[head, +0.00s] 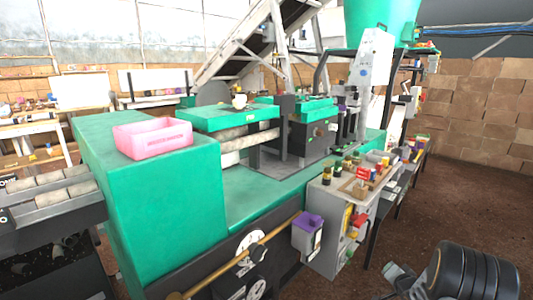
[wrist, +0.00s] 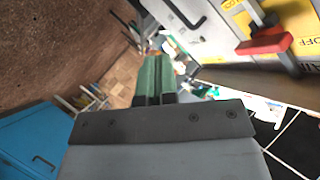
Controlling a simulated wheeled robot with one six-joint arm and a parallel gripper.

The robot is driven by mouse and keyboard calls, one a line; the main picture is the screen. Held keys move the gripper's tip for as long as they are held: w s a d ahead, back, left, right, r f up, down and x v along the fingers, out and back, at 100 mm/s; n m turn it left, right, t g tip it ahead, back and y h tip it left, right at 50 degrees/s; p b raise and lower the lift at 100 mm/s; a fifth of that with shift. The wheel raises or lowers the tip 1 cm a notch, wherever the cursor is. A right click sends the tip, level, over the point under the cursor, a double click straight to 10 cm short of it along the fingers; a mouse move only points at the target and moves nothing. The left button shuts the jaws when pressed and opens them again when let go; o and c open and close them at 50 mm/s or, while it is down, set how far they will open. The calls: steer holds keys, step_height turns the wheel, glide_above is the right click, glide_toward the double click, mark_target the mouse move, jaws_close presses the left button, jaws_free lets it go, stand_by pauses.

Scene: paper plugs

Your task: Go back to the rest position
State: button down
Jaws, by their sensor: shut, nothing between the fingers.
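My gripper (wrist: 153,62) shows in the wrist view as two green fingers pressed together, with nothing between them. A dark plate with screws sits behind the fingers. Beyond the fingertips the view is of a far floor and cluttered items, too small to tell apart. A red switch handle (wrist: 264,44) on a yellow plate marked OFF is to the upper right of the fingers, apart from them. In the head view a dark, rounded part of my arm fills the lower right corner; the fingers cannot be made out there.
A long green machine (head: 150,220) fills the left and middle, with a pink tray (head: 153,138) on top. A grey control box (head: 335,215) with buttons and a purple bin (head: 307,236) stick out at its front. Brown floor (head: 460,195) lies open at right. A blue cabinet (wrist: 30,140) is lower left.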

steer(key=s+a+r+n+g+h+p, duration=0.1)
steer(key=s+a+r+p, duration=0.15)
steer(key=r+p, duration=0.45)
steer(key=s+a+r+n+g+p, duration=0.15)
steer(key=a+r, duration=0.25)
steer(key=r, duration=0.7)
steer(key=s+a+r+n+g+h+p, duration=0.1)
steer(key=a+r+g+p, duration=0.1)
steer(key=a+r+p, duration=0.5)
steer(key=s+a+r+n+g+y+p, duration=0.1)
steer(key=s+a+r+n+g+p, duration=0.1)
steer(key=s+a+r+p, duration=0.4)
steer(key=s+a+r+n+g+y+p, duration=0.2)
steer(key=s+a+r+p, duration=0.4)
steer(key=s+r, duration=0.8)
steer(key=shift+s+a+r+n+g+p, duration=0.4)
steer(key=shift+n+g+p, duration=0.25)
steer(key=shift+n, duration=0.3)
steer(key=shift+a, duration=0.1)
